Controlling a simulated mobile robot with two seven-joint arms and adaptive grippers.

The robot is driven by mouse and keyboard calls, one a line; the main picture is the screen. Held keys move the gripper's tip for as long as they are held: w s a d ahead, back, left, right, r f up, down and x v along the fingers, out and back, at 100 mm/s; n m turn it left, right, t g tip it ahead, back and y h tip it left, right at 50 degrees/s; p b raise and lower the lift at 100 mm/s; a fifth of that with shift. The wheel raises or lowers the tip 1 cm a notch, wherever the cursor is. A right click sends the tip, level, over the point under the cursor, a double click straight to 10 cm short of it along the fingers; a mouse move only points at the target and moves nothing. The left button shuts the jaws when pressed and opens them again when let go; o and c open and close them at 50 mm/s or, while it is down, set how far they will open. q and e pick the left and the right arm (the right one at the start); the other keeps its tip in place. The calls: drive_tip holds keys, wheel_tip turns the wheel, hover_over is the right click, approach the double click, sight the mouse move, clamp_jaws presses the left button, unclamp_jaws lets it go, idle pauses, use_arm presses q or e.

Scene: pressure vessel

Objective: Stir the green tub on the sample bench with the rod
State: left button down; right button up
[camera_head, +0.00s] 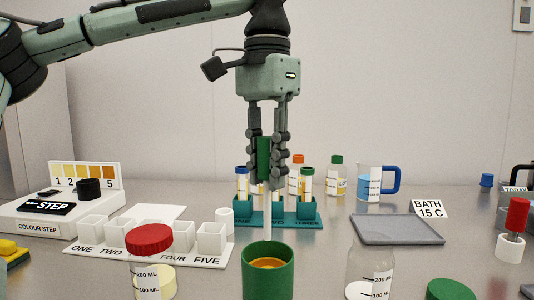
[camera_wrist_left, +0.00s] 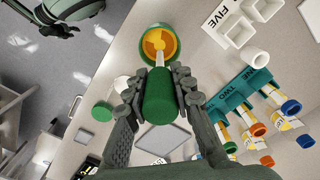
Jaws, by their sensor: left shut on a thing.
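My left gripper (camera_head: 267,184) is shut on the green handle (camera_head: 264,158) of the rod, which hangs upright. The rod's thin pale shaft (camera_head: 267,218) points down to the green tub (camera_head: 267,282), meeting its far rim in the head view. The tub stands open at the front middle of the bench with orange-yellow contents. In the left wrist view the green handle (camera_wrist_left: 159,98) is between the fingers and the shaft overlaps the tub opening (camera_wrist_left: 158,44). I cannot tell how deep the lower end is.
A red-capped jar (camera_head: 150,262) and a clear jar (camera_head: 371,272) flank the tub. A teal tube rack (camera_head: 277,213) stands behind it. White cups on a numbered tray (camera_head: 150,250) are left.

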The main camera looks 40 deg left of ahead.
sight(266, 240)
use_arm(q)
drive_tip(key=shift+f, duration=4)
